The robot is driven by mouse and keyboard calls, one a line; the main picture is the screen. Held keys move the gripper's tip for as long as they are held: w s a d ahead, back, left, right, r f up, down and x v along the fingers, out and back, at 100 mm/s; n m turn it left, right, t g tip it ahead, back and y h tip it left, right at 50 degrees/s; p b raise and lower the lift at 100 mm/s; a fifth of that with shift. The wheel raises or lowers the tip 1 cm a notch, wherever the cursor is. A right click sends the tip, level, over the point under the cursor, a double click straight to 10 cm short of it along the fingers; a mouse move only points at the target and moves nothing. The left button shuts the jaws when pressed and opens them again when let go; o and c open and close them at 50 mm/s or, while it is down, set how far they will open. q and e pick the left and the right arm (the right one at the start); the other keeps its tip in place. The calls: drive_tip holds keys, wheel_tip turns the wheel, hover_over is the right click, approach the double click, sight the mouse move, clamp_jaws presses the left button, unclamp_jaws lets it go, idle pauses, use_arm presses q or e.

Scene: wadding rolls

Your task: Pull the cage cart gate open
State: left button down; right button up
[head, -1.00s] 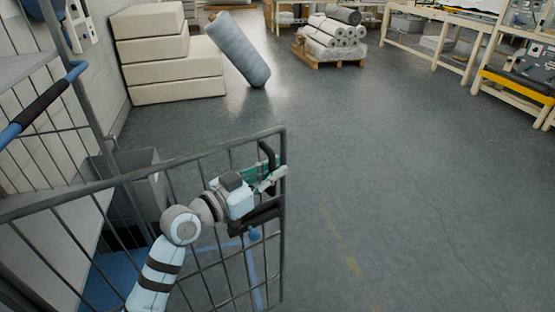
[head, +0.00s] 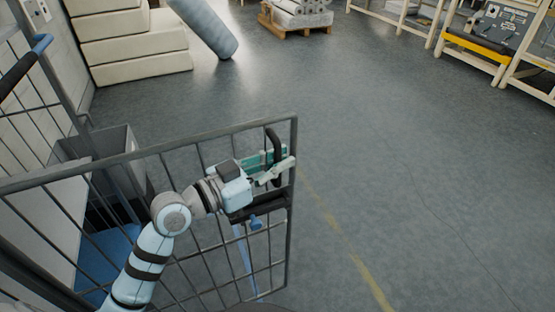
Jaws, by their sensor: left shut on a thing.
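The cage cart gate (head: 222,134) is a grey wire-mesh panel reaching from the lower left to the middle of the head view. Its free edge stands out over the open floor. A black handle (head: 272,141) sits near that free edge. My left gripper (head: 280,168) is at the handle and shut on it; its arm comes up from the bottom left in front of the mesh. The cage cart (head: 62,88) is at the left, with its blue base (head: 112,250) behind the mesh. My right gripper is not in view.
A grey bin (head: 118,142) stands in the cart. A stack of cream foam blocks (head: 135,55) and a leaning grey-blue roll (head: 205,27) are at the back left. A pallet (head: 290,25) with rolls and wooden benches (head: 470,50) are farther back. The floor on the right is clear.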

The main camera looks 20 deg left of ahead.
use_arm(q)
drive_tip(key=c, duration=1.6)
unclamp_jaws()
drive_tip(key=shift+s+a, duration=0.1)
drive_tip(key=shift+a, duration=0.1)
drive_tip(key=v, duration=0.7)
drive_tip(key=shift+s+f, duration=0.1)
